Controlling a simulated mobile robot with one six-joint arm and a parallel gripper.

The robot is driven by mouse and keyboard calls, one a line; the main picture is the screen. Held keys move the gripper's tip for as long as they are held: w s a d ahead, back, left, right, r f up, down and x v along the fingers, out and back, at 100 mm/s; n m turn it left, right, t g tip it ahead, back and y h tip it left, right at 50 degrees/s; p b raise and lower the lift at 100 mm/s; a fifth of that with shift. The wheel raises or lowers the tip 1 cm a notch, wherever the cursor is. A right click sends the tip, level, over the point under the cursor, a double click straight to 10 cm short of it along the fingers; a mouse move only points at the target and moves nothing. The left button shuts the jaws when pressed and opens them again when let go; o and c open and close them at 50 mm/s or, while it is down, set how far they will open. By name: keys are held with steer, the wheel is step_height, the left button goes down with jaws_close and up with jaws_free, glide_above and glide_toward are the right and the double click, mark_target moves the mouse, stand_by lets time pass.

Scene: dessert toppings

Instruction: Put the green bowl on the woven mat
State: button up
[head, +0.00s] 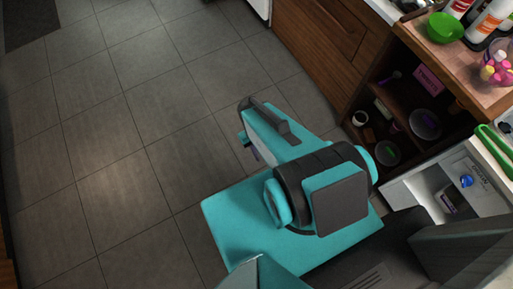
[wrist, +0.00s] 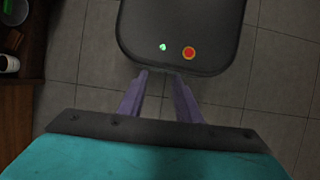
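The green bowl (head: 445,28) stands upright on a wooden counter at the top right of the head view, beside some bottles. The woven mat is not seen in either view. My gripper (wrist: 161,76) shows in the wrist view with its two purple fingers apart and nothing between them. In the head view my arm is folded over my own teal body, and only a bit of a purple finger shows. My gripper is well away from the bowl, out over the floor side.
Bottles (head: 487,22) and a clear container of colourful items (head: 496,68) crowd the counter near the bowl. Below are open shelves with plates (head: 425,124) and a white cup (head: 360,118). A wooden cabinet (head: 325,45) stands left of the counter. Tiled floor (head: 120,120) is clear on the left.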

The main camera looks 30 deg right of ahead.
steer(key=shift+m+g+y, duration=0.3)
steer(key=shift+m+g, duration=0.1)
steer(key=shift+g, duration=0.1)
steer(key=s+a, duration=0.2)
steer(key=s+a+f, duration=0.1)
steer(key=a, duration=0.1)
steer(key=shift+s, duration=0.35)
step_height(320, 180, down, 4)
steer(key=b, duration=0.4)
steer(key=shift+s+r, duration=0.15)
